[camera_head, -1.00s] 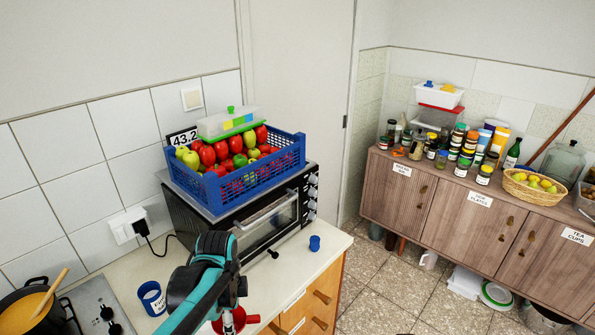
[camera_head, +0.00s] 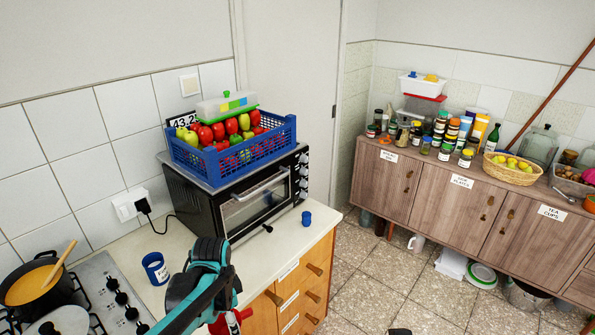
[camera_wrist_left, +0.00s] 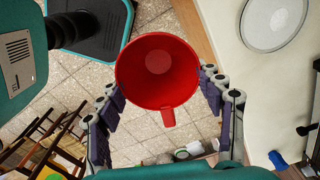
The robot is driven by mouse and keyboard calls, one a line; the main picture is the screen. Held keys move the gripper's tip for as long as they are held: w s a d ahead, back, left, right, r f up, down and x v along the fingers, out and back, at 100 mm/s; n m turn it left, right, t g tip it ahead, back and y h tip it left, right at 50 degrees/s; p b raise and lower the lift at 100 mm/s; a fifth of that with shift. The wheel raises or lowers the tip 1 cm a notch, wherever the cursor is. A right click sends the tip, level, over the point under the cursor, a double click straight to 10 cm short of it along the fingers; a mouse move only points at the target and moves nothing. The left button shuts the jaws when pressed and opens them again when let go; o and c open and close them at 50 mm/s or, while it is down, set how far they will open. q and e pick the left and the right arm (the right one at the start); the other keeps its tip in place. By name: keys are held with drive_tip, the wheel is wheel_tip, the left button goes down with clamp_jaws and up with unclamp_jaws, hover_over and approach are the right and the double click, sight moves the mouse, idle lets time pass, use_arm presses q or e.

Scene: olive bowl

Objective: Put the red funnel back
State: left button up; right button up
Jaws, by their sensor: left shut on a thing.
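The red funnel (camera_wrist_left: 157,75) is held in my left gripper (camera_wrist_left: 160,97), between its fingers on either side. Its wide mouth faces the wrist camera and a short tab sticks out from its rim. In the head view only a small part of the funnel (camera_head: 232,322) shows at the bottom, below my teal left arm. The fingers are mostly hidden there by the arm. The funnel is beside the front of the worktop, with floor tiles beneath it in the wrist view.
The worktop (camera_head: 205,238) carries a labelled blue cup (camera_head: 155,268), a small blue cup (camera_head: 306,218) and an oven (camera_head: 255,205) under a blue crate (camera_head: 285,135). A pot (camera_head: 35,285) sits on the hob. A crowded sideboard (camera_head: 425,195) stands across open floor.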

use_arm(q)
wheel_tip(320, 180, down, 15)
drive_tip(key=w+n+b, duration=0.2)
drive_tip(key=n+b, duration=0.4)
drive_tip(key=n, duration=0.5)
drive_tip(key=shift+a+r+n, duration=0.15)
drive_tip(key=shift+a+n, duration=0.1)
drive_tip(key=shift+n, duration=0.05)
